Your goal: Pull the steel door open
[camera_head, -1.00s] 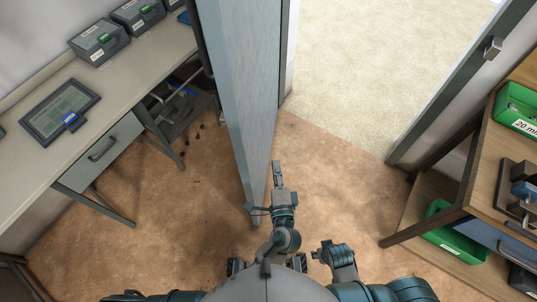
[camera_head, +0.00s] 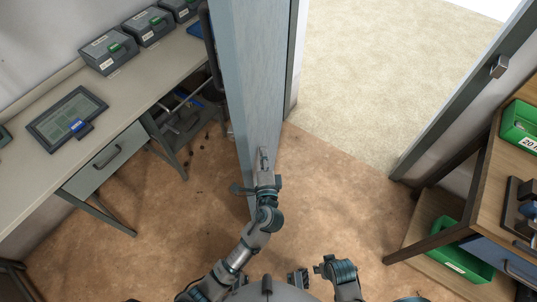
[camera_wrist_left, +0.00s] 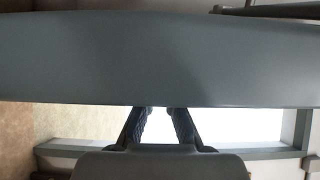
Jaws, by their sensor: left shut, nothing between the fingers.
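The steel door (camera_head: 245,75) is blue-grey and stands swung open at the left of the doorway, seen nearly edge-on from above. Its dark pull handle (camera_head: 210,45) shows on the left face, beside the bench. My left gripper (camera_head: 263,152) is shut and empty, at the right face of the door near its lower end in the picture. In the left wrist view the door (camera_wrist_left: 160,60) fills a broad band just ahead of the fingers (camera_wrist_left: 159,112); I cannot tell whether they touch it. My right gripper (camera_head: 322,266) is low in front of me, away from the door; its jaws are unclear.
The doorway opens onto a pale floor (camera_head: 390,70); its right jamb has a metal catch (camera_head: 499,67). A bench (camera_head: 150,90) with grey boxes and a tablet stands left. A wooden shelf unit (camera_head: 480,200) with green bins stands right. Brown floor (camera_head: 340,190) between is clear.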

